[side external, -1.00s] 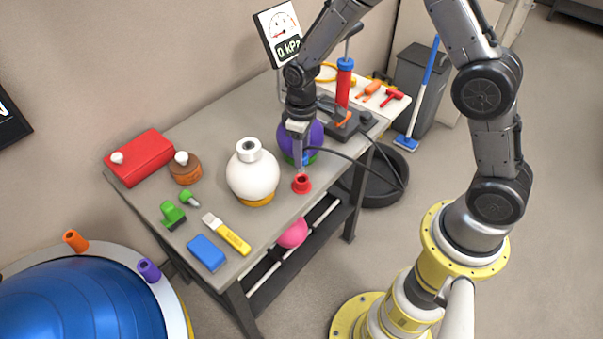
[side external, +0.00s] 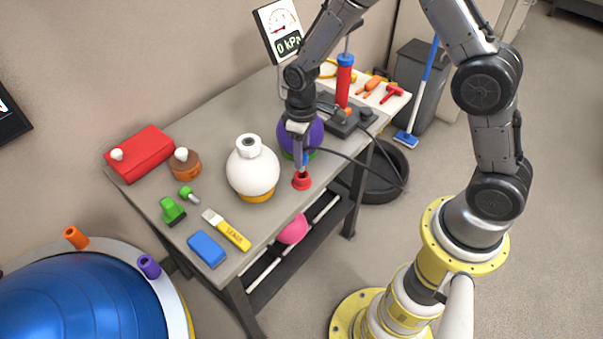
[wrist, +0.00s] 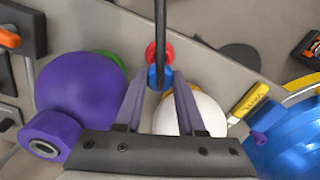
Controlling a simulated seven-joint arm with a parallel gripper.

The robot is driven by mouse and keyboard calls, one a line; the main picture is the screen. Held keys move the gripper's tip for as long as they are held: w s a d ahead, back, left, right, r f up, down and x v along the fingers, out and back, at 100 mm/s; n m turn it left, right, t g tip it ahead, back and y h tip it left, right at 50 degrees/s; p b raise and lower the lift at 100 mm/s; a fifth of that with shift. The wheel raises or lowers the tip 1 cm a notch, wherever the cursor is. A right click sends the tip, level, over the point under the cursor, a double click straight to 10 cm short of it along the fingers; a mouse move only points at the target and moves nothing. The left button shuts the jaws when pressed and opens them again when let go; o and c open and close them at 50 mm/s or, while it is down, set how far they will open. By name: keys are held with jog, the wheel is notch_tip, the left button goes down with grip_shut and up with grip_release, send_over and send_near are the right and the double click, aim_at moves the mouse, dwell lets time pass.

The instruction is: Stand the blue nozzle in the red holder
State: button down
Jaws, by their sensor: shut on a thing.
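The red holder (side external: 301,182) stands near the front edge of the grey table, and part of it shows in the wrist view (wrist: 152,50). My gripper (side external: 301,163) points down right above it. It is shut on the blue nozzle (wrist: 160,77), which has a black hose leading from it. In the wrist view the nozzle overlaps the holder. In the side view the nozzle is mostly hidden by the fingers, and its lower end meets the holder's mouth; I cannot tell how deep it sits.
A white round vessel (side external: 252,172) stands close to the left of the holder. A purple ball-shaped vessel (side external: 313,132) is just behind my gripper. The black hose (side external: 355,160) loops right over the table edge. A red pump (side external: 344,85) stands behind.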

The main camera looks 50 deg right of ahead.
jog(key=shift+f, duration=0.15)
dwell(0.3)
jog(key=shift+f, duration=1.95)
jog(key=shift+c, duration=1.4)
grip_release()
jog(key=c, duration=0.3)
jog(key=shift+r, duration=3.55)
